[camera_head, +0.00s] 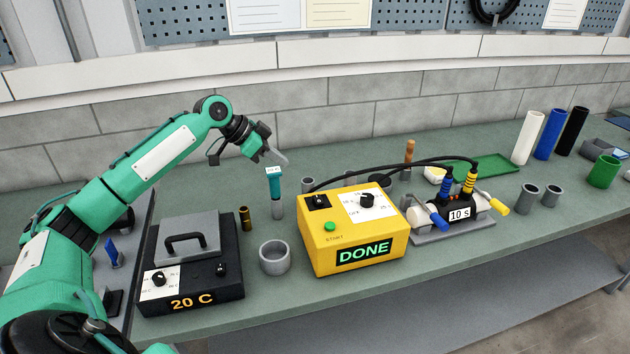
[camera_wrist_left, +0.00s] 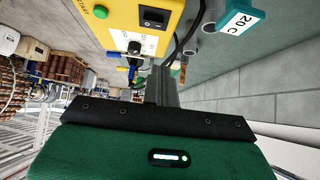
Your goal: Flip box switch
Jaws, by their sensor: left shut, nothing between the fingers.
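The yellow box (camera_head: 330,258) stands mid-bench. Its front display reads DONE. On its top are a black rocker switch (camera_head: 319,201), a black knob (camera_head: 367,200) on a white dial plate and a green START button (camera_head: 330,227). The box (camera_wrist_left: 118,12), its rocker switch (camera_wrist_left: 153,18) and its knob (camera_wrist_left: 134,47) also show in the left wrist view. I cannot tell which side of the switch is pressed. My left gripper (camera_head: 282,159) is shut and empty, up behind and left of the box, apart from it. My right gripper is not in view.
A teal-topped probe (camera_head: 275,183) stands close below my left gripper. Left of the box are a grey cup (camera_head: 274,258) and a black hot plate reading 20 C (camera_head: 225,285). Black cables (camera_head: 400,163) arch from the box to a clamp device (camera_head: 461,212) at right.

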